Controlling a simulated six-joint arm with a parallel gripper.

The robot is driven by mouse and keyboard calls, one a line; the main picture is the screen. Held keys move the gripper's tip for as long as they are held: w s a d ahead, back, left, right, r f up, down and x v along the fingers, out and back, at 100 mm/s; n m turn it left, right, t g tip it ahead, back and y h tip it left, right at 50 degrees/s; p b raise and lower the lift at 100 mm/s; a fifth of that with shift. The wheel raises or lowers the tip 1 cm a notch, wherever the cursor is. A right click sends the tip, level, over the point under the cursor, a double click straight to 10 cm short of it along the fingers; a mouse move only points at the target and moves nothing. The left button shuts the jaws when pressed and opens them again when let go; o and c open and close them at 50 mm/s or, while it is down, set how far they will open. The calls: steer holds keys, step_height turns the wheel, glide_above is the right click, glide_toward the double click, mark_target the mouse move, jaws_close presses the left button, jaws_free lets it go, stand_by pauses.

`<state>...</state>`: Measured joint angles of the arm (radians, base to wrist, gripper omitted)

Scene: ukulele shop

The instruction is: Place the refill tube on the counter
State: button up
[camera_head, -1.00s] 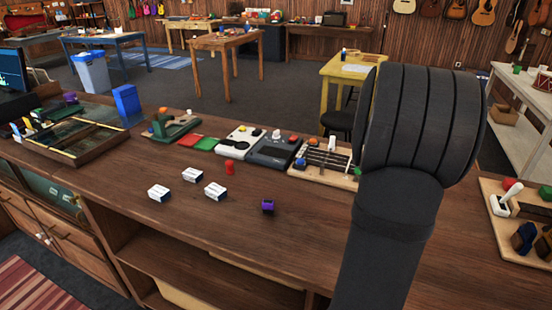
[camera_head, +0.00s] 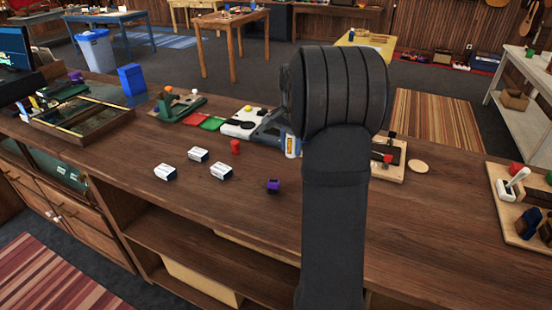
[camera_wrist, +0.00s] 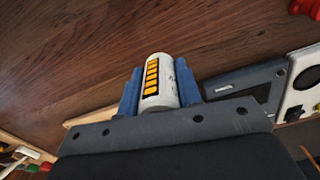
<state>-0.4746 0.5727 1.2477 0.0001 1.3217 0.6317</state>
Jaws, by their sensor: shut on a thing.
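The refill tube, a white cylinder with a dark and orange label (camera_wrist: 158,82), sits between the blue fingers of my gripper (camera_wrist: 160,92) in the wrist view. My gripper is shut on it. In the head view the tube (camera_head: 292,146) shows small at the left of my dark arm, above the far part of the counter. The brown wooden counter (camera_head: 140,150) spans the view. Whether the tube touches the counter cannot be told. My arm hides part of the counter and most of the gripper in the head view.
Small white boxes (camera_head: 198,155), a red piece (camera_head: 235,146) and a purple block (camera_head: 273,186) stand left of my arm. A grey pedal lies behind the tube. A wooden board (camera_head: 388,160) is to the right. The counter's left-middle front and right-middle are bare.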

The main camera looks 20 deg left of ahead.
glide_above(278, 169)
step_height(278, 169, down, 3)
steer(key=shift+r, duration=0.15)
steer(key=shift+f, duration=1.95)
steer(key=shift+f, duration=0.15)
steer(key=o, duration=1)
steer(key=shift+c, duration=0.2)
steer(key=shift+o, duration=0.5)
step_height(278, 169, up, 12)
steer(key=shift+r, duration=0.2)
